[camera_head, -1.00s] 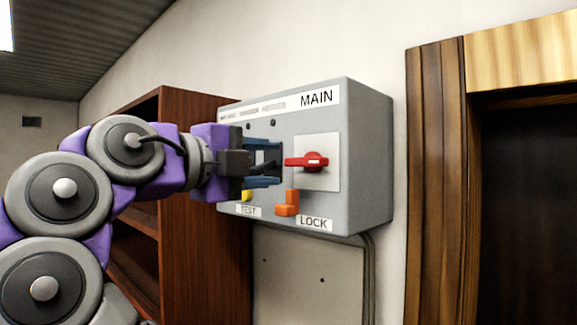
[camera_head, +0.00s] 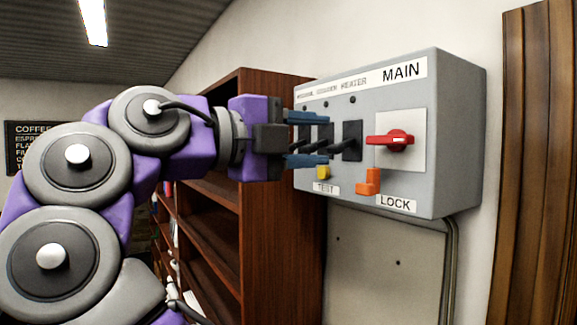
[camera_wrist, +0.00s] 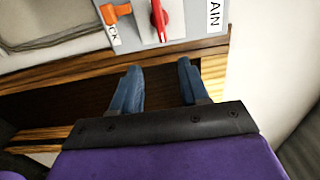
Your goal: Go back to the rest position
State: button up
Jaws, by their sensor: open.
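My gripper (camera_head: 308,146) has blue fingers, a black palm and a purple wrist. It is open in front of the left part of the grey MAIN panel box (camera_head: 455,130) and hides part of the breaker switches there. In the wrist view my gripper (camera_wrist: 156,88) is open with nothing between its fingers. The box has a red rotary handle (camera_head: 396,139) lying horizontally on a white plate, an orange lock piece (camera_head: 368,183) and a yellow TEST button (camera_head: 323,172). One black switch (camera_head: 350,141) shows right of the fingers. Whether the fingers touch a switch, I cannot tell.
A dark red-brown shelf (camera_head: 270,220) stands behind my arm, left of the box. A wooden door frame (camera_head: 535,160) stands at the right. A grey plate (camera_head: 385,265) and a cable (camera_head: 450,270) are below the box. A coffee menu board (camera_head: 28,140) hangs at the far left.

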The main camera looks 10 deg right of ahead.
jog(key=d+f+n+g+y+b, duration=0.1)
jog(key=d+f+n+b, duration=0.2)
jog(key=d+f+n, duration=0.35)
jog(key=w+d+f+n+g+y+b, duration=0.1)
jog(key=d+f+n+y+b, duration=0.2)
jog(key=f, duration=0.7)
jog(key=d+f+n+g+b, duration=0.1)
jog(key=d+f+n+b, duration=0.2)
jog(key=d+f+n, duration=0.4)
jog(key=s+a+f+n+g+y+b, duration=0.1)
jog(key=s+f+n+y+b, duration=0.15)
jog(key=f, duration=0.75)
jog(key=s+f+n+g+y+b, duration=0.1)
jog(key=s+f+n+y, duration=0.15)
jog(key=f, duration=0.75)
jog(key=s+a+f+n+g+y+b, duration=0.1)
jog(key=s+a+f+n+y+b, duration=0.1)
jog(key=s+f, duration=0.4)
jog(key=s+a+f+n+g+y+b, duration=0.1)
jog(key=s+a+f+n, duration=0.4)
jog(key=f, duration=1)
jog(key=s+a+f+n+g+y+b, duration=0.1)
jog(key=s+a+f+n+y+b, duration=0.2)
jog(key=s+a+f, duration=0.4)
notch_tip(320, 180, down, 4)
jog(key=shift+s+r+n+y+b, duration=0.15)
jog(key=shift+s+n+y+b, duration=0.3)
jog(key=shift+s+y, duration=0.7)
jog(key=shift+c, duration=0.3)
